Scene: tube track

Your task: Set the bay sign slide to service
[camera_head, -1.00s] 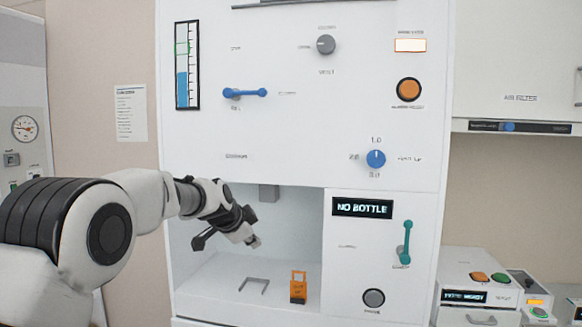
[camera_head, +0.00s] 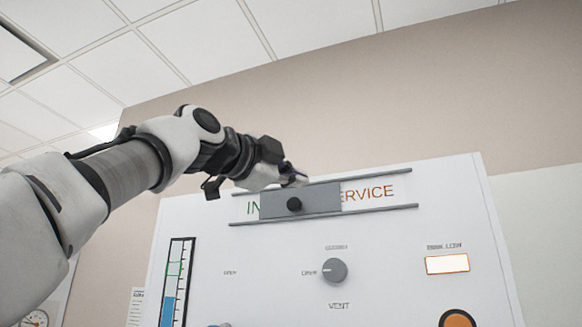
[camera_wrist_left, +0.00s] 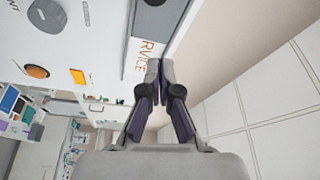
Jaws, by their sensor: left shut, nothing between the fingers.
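The bay sign slide is a grey plate (camera_head: 325,201) with a black knob (camera_head: 294,204), between two rails near the top of the white cabinet. It stands about mid-track, covering most of the sign's left green lettering, of which "IN" shows, and the first letter of the orange word "SERVICE" (camera_head: 372,194). My left gripper (camera_head: 298,178) is shut and empty at the slide's upper edge, above the knob; whether it touches is unclear. In the left wrist view the shut fingertips (camera_wrist_left: 160,66) are by the orange lettering, with the grey slide (camera_wrist_left: 160,14) beyond them. My right gripper is not in view.
Below the sign are a grey vent knob (camera_head: 334,270), a lit lamp panel (camera_head: 447,264), an orange button (camera_head: 457,319) and a blue level gauge (camera_head: 176,285). The rails (camera_head: 400,208) stand out from the panel. Free space lies above the cabinet.

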